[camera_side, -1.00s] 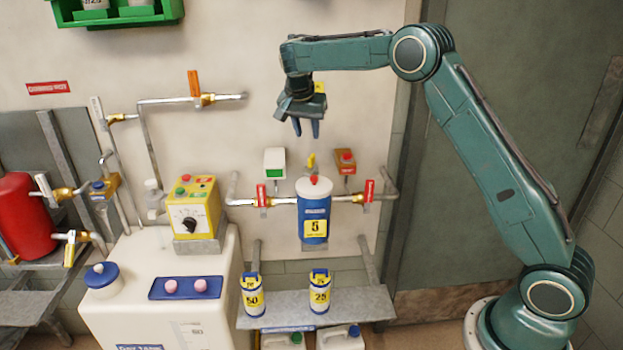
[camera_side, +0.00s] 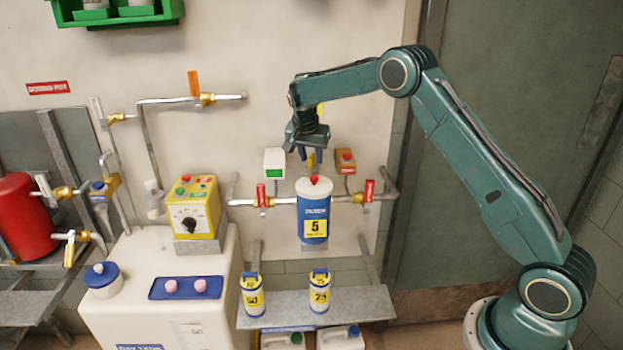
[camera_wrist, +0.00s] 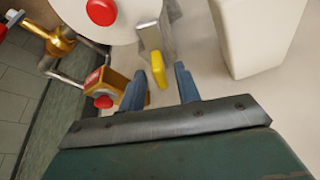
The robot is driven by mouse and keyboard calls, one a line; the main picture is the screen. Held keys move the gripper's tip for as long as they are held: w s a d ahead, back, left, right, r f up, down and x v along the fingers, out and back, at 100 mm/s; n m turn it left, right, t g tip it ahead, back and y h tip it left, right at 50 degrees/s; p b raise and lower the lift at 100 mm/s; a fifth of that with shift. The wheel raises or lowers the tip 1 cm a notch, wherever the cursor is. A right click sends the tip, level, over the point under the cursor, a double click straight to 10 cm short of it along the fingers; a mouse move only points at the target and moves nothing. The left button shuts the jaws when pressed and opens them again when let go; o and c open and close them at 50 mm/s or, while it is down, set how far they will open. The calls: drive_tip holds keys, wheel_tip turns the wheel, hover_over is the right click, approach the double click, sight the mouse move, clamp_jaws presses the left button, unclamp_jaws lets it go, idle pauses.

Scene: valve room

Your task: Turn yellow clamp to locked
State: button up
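The yellow clamp (camera_wrist: 158,69) shows in the wrist view as a small yellow handle on a grey metal bracket, beside the white lid of the blue filter housing (camera_side: 314,216). In the side view the clamp (camera_side: 311,161) sits just behind and above that lid, partly hidden by my gripper. My gripper (camera_wrist: 160,85) is open, its two blue fingers apart with the clamp's handle seen between and slightly beyond their tips. In the side view my gripper (camera_side: 308,157) points down above the housing. I cannot tell whether a finger touches the clamp.
A white box with a green panel (camera_side: 274,163) is left of my gripper, and an orange box with a red button (camera_side: 345,161) is right. A red button (camera_side: 314,180) tops the lid. Pipes with red-handled valves (camera_side: 369,191) flank the housing. Free room lies above.

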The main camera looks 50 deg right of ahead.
clamp_jaws()
drive_tip(key=n, duration=0.2)
drive_tip(key=n+t, duration=0.1)
drive_tip(key=n, duration=0.1)
drive_tip(key=shift+s+d+t+y, duration=0.1)
drive_tip(key=shift+t+y, duration=0.2)
drive_tip(key=shift+y, duration=0.1)
unclamp_jaws()
